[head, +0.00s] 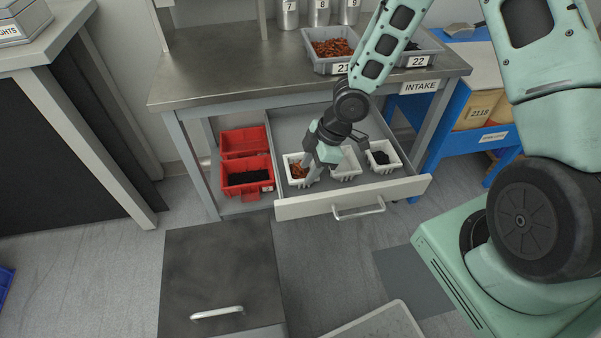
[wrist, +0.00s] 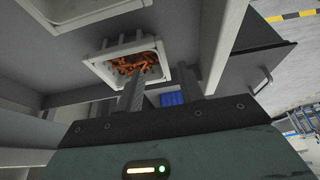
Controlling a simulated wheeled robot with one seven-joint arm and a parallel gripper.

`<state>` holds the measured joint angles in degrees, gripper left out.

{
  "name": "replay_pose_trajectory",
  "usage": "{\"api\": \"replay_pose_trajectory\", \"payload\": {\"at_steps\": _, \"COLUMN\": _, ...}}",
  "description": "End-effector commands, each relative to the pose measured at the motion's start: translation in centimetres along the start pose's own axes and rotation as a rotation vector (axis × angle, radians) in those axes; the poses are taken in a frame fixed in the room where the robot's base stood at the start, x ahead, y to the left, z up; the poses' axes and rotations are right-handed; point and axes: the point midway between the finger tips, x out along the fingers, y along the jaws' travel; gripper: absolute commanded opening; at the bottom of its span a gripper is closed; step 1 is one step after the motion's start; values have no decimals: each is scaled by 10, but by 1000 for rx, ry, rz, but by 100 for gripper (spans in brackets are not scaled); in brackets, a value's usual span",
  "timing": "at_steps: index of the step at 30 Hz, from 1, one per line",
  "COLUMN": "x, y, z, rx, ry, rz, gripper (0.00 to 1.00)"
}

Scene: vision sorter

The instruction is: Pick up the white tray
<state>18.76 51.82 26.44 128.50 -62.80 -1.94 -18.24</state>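Three small white trays sit in the open drawer. The left one (head: 297,183) holds orange-brown pieces, and the right one (head: 388,169) holds dark pieces. The middle one (head: 346,178) is partly hidden by my gripper, and I see no contents in it. My gripper (head: 313,173) points down at the left tray, its fingers by that tray's right side.
The drawer front (head: 310,207) is pulled out below the workbench (head: 240,82). Red bins (head: 247,187) stand left of the drawer. Grey bins 21 (head: 325,66) and 22 (head: 432,60) are on the bench. A blue table (head: 458,143) stands at right.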

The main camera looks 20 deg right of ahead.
Motion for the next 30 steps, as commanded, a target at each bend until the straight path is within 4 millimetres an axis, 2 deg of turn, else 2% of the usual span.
{"api": "replay_pose_trajectory", "payload": {"at_steps": 1, "x": 11, "y": -2, "z": 1, "rx": -4, "ry": -2, "rz": -2, "gripper": 38}}
{"api": "replay_pose_trajectory", "payload": {"at_steps": 7, "x": 36, "y": -5, "z": 1, "rx": -3, "ry": -1, "rz": -2, "gripper": 38}}
{"api": "replay_pose_trajectory", "payload": {"at_steps": 17, "x": 41, "y": -4, "z": 1, "rx": 0, "ry": 0, "rz": 0, "gripper": 38}}
{"api": "replay_pose_trajectory", "payload": {"at_steps": 18, "x": 41, "y": -4, "z": 1, "rx": 0, "ry": 0, "rz": 0, "gripper": 35}}
{"api": "replay_pose_trajectory", "payload": {"at_steps": 22, "x": 41, "y": -4, "z": 1, "rx": 0, "ry": 0, "rz": 0, "gripper": 0}}
{"api": "replay_pose_trajectory", "payload": {"at_steps": 30, "x": 41, "y": -4, "z": 1, "rx": 0, "ry": 0, "rz": 0, "gripper": 0}}
